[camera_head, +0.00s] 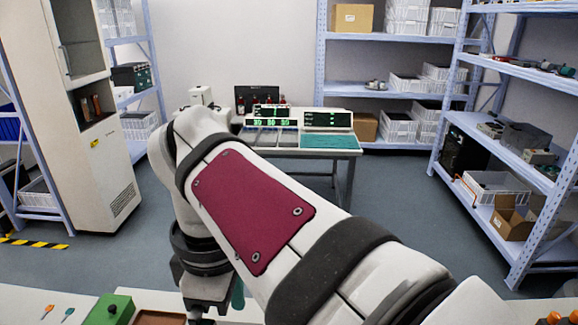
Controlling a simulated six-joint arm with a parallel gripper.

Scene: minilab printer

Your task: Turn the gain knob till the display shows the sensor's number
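A green box (97,316) with a small black knob (112,309) on top stands at the bottom left, cut off by the lower edge. I cannot tell whether this is the gain knob. On the far table, one unit with a display (270,121) shows lit green digits, too small to read surely. A second display unit (328,119) with small green readouts stands right of it. I cannot tell which belongs to the sensor. My gripper (204,314) points down at the bottom edge, right of the green box, mostly cut off. Its fingers cannot be made out.
A brown tray (160,318) lies between the green box and my gripper. Small orange (47,311) and teal (67,314) items lie at the left of the near white table. Orange parts (555,318) show at bottom right. Shelves line the right; floor beyond the near table is clear.

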